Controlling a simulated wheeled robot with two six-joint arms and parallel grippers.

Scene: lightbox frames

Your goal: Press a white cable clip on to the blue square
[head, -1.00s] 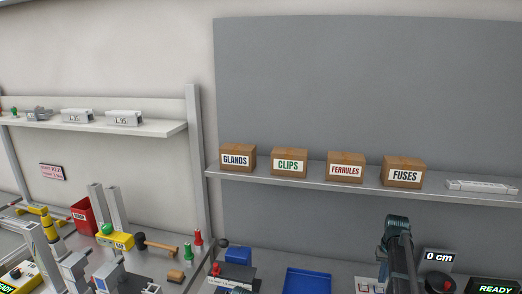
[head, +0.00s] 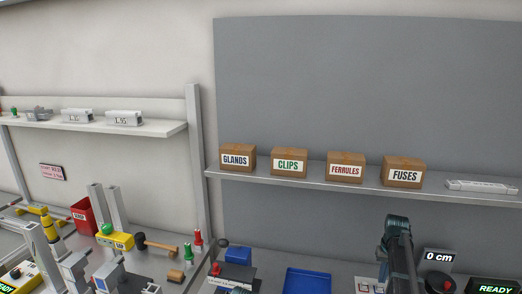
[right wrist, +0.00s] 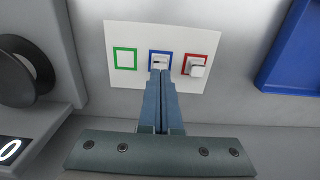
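A white card (right wrist: 122,84) shows a green square (right wrist: 125,58), a blue square (right wrist: 151,52) and a red square (right wrist: 204,86) in the right wrist view. A white clip (right wrist: 196,69) sits on the red square. The green square is bare. My right gripper (right wrist: 161,74) has its fingers together at the blue square. A small white clip with a dark slit (right wrist: 159,62) shows at the fingertips, within the blue outline. The fingers hide part of it, and its contact with the card is unclear. The card also shows in the head view (head: 360,284). My left gripper is out of view.
A blue tray (head: 307,281) lies left of the card. A dark round device (head: 438,282) with a "0 cm" display (head: 438,257) stands to its right. Boxes, one labelled CLIPS (head: 289,163), stand on the shelf above.

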